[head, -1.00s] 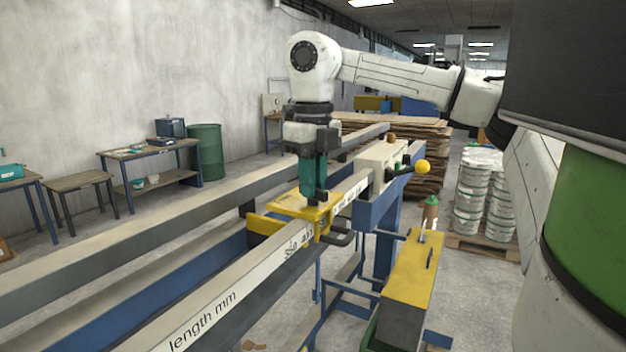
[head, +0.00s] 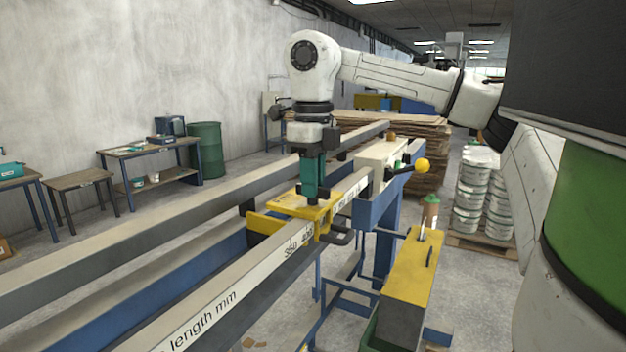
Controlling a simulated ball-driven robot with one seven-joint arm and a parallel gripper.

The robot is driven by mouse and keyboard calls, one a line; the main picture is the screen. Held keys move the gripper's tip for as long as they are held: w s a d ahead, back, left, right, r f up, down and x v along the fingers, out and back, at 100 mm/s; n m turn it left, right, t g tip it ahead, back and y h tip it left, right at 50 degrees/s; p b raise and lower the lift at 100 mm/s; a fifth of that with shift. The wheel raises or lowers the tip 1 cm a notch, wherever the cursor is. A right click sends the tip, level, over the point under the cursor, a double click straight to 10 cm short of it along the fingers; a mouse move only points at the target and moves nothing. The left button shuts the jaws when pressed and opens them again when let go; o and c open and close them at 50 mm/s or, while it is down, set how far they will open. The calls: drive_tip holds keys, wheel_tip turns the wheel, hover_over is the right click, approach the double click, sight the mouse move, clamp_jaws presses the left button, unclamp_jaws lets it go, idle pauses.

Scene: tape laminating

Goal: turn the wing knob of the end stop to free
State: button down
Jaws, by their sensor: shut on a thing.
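The yellow end stop (head: 291,207) sits across the long beam with the length scale, left of the picture's middle. My gripper (head: 318,193) points straight down onto its yellow top plate. Its teal fingers are shut on the wing knob, a small dark part at the fingertips that is mostly hidden by them. I cannot read the knob's angle or any free mark. A dark lever-like part (head: 340,239) sticks out at the near right side of the end stop.
The scale beam (head: 235,290) runs toward the lower left, with a parallel rail (head: 150,227) behind it. A yellow-topped box (head: 414,262) is at lower right.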

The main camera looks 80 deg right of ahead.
drive_tip(key=c, duration=1.1)
unclamp_jaws()
drive_tip(key=shift+r, duration=0.1)
wheel_tip(320, 180, up, 11)
drive_tip(key=shift+f+b, duration=0.15)
drive_tip(key=shift+b, duration=0.5)
